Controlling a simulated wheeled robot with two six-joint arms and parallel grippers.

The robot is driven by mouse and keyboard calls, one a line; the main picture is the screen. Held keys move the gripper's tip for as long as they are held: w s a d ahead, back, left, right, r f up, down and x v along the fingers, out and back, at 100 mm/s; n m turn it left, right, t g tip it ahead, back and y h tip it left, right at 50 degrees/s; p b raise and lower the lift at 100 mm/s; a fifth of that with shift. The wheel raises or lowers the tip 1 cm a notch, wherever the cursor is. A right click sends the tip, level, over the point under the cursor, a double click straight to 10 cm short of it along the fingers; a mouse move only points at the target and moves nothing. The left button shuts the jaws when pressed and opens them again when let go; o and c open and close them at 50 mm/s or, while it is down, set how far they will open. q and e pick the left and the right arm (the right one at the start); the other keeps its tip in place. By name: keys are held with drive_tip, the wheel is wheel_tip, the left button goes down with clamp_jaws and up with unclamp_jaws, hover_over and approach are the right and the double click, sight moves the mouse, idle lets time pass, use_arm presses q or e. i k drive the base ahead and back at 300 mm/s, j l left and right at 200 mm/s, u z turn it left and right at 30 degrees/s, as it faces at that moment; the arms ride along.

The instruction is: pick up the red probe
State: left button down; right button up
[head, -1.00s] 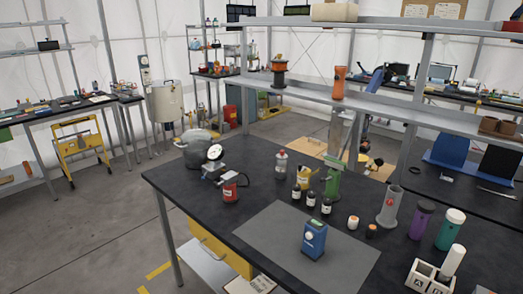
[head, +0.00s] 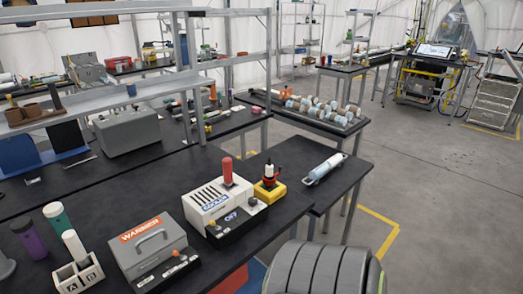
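A red rounded cylinder (head: 228,171), which looks like the red probe, stands upright at the back of a white slotted box (head: 215,200) on the black bench. Its lower end is hidden in or behind the box. A smaller red-and-white piece (head: 268,171) with a dark tip stands upright in a yellow block (head: 269,192) just to the right. Neither of my grippers shows in the head view.
A grey WARMER box (head: 148,248) and a white A/B holder (head: 78,274) stand left of the slotted box. A pale blue cylinder (head: 325,168) lies near the bench's right end. A grey ribbed rounded object (head: 322,270) fills the bottom centre-right. Open floor (head: 430,190) lies right.

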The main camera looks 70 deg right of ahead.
sight(227, 165)
drive_tip(key=z, duration=1.95)
drive_tip(key=i+l+u, duration=0.1)
drive_tip(key=l, duration=0.75)
